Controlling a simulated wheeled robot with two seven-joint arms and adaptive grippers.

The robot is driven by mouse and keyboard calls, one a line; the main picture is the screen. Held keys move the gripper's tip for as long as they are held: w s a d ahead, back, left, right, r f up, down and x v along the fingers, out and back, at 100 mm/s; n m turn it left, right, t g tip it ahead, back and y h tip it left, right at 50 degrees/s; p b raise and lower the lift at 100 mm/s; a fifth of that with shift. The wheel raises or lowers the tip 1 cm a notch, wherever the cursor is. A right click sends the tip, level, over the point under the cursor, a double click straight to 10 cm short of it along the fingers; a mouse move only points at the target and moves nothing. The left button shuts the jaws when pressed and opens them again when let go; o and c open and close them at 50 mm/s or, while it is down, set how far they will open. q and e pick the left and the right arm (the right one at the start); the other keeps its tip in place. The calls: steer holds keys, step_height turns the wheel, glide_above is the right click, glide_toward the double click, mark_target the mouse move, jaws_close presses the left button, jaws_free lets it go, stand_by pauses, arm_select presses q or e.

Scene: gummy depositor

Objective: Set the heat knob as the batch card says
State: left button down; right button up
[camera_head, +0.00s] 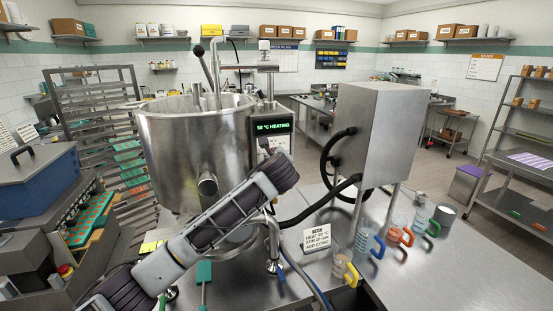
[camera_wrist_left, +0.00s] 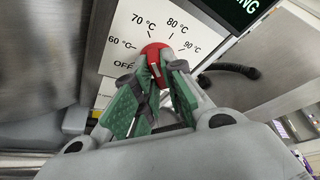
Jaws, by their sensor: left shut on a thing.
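The red heat knob (camera_wrist_left: 153,50) sits on a white dial plate (camera_wrist_left: 118,40) marked OFF, 60, 70, 80 and 90 °C. My left gripper (camera_wrist_left: 160,72) is shut on the knob, its green finger pads on both sides. The fingers hide part of the knob, so I cannot tell its setting for sure. In the head view my left gripper (camera_head: 268,148) reaches the control panel under a green-lit display (camera_head: 273,127), which seems to read 58 °C HEATING. The batch card (camera_head: 317,237) stands on the table; its heat figure is too small to read surely.
The steel kettle (camera_head: 180,150) stands left of the panel, and a steel cabinet (camera_head: 375,130) on legs stands right. A dark hose (camera_head: 315,205) runs between them. Several jugs with coloured handles (camera_head: 375,247) stand at the right; the table front right is clear.

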arm_select(q)
steer(key=shift+w+d+r+m+g+y, duration=0.15)
steer(key=shift+m+g+y, duration=0.35)
steer(key=shift+m+y, duration=0.75)
steer(key=shift+r+m+g+y, duration=0.1)
steer(key=shift+m+g+y, duration=0.5)
steer(key=shift+m, duration=1.25)
steer(key=c, duration=1.5)
jaws_free()
steer(key=shift+f, duration=0.2)
steer(key=shift+d+r, duration=0.1)
steer(key=v, duration=1.1)
steer(key=shift+s, duration=0.4)
steer(key=shift+d, duration=0.15)
